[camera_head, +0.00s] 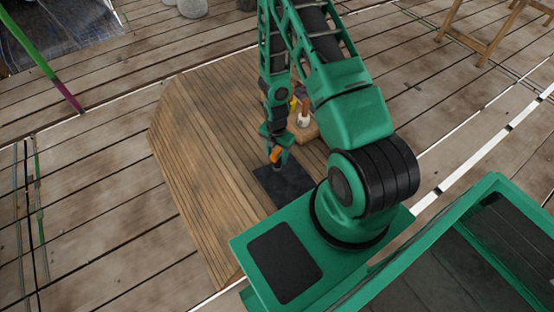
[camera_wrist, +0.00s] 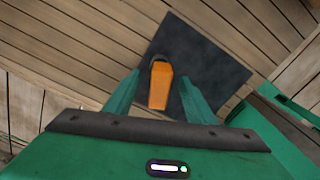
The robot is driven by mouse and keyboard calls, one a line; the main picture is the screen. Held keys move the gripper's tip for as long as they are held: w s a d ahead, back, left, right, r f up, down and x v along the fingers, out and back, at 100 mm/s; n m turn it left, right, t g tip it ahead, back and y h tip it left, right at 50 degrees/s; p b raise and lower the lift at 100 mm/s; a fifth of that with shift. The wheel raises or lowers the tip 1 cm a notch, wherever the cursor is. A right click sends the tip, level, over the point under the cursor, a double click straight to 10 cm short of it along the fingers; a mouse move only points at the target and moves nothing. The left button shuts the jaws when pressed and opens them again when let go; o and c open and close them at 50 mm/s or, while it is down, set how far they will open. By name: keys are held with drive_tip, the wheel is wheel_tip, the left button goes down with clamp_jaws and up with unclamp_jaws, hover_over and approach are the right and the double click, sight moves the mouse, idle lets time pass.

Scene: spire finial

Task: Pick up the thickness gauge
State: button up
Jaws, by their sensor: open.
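The thickness gauge appears to be the small orange, tapered tool (camera_wrist: 160,86) with a dark round end, in the wrist view. It lies over a dark square mat (camera_wrist: 222,72). My gripper (camera_wrist: 160,90) is open, with one green finger on each side of the orange tool; I cannot tell whether they touch it. In the head view the orange tool (camera_head: 275,154) shows just at my gripper (camera_head: 277,152), above the dark mat (camera_head: 283,187). My fingers partly hide it there.
The mat lies on a slatted wooden platform (camera_head: 195,155) with a sloping left side. A small wooden block (camera_head: 303,132) with a white and brown item (camera_head: 303,113) and a yellow item stands behind my gripper. A green and purple pole (camera_head: 45,65) stands at the far left.

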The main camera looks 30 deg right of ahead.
drive_tip(key=shift+w+d+f, duration=0.1)
drive_tip(key=shift+d+f, duration=0.05)
drive_tip(key=shift+f, duration=1.65)
drive_tip(key=shift+c, duration=0.3)
clamp_jaws()
